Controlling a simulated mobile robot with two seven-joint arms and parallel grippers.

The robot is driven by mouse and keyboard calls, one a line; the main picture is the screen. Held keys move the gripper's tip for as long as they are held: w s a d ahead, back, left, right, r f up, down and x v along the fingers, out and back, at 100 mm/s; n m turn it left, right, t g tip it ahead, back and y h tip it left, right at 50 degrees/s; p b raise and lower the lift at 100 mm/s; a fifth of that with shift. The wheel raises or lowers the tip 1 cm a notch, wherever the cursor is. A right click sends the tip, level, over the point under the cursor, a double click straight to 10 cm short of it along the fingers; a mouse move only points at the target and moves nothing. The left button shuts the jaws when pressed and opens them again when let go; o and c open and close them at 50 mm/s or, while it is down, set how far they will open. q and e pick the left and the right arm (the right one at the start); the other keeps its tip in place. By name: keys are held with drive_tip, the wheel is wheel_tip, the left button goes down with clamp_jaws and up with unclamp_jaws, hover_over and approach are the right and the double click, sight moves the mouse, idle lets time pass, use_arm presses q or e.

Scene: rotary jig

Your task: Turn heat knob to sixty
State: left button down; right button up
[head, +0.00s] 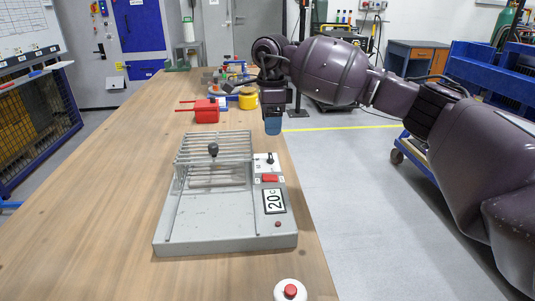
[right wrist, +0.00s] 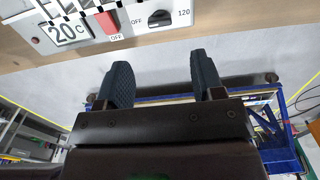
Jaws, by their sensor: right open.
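The heat knob (head: 270,159) is a small black knob on the white panel at the right rear of a grey device (head: 228,227). In the right wrist view the knob (right wrist: 161,18) sits between the labels OFF and 120, but its exact setting is too small to tell. A red switch (head: 270,178) and a display reading 20 C (head: 274,201) sit on the same panel. My right gripper (head: 273,127) is open and empty, fingers down, beyond the knob in the head view. In the right wrist view its fingertips (right wrist: 160,62) are apart from the knob. My left gripper is not in view.
The device has a wire grate with a black ball handle (head: 213,149). A red box (head: 206,111) and a yellow container (head: 248,99) stand farther back on the wooden table (head: 110,190). A red-topped button (head: 290,291) is at the near edge. The table's left side is clear.

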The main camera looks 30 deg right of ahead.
sight(271, 155)
wheel_tip(271, 155, down, 9)
drive_tip(key=shift+r+b, duration=0.2)
drive_tip(key=shift+b, duration=0.45)
drive_tip(key=shift+f, duration=0.5)
drive_tip(key=shift+c, duration=0.2)
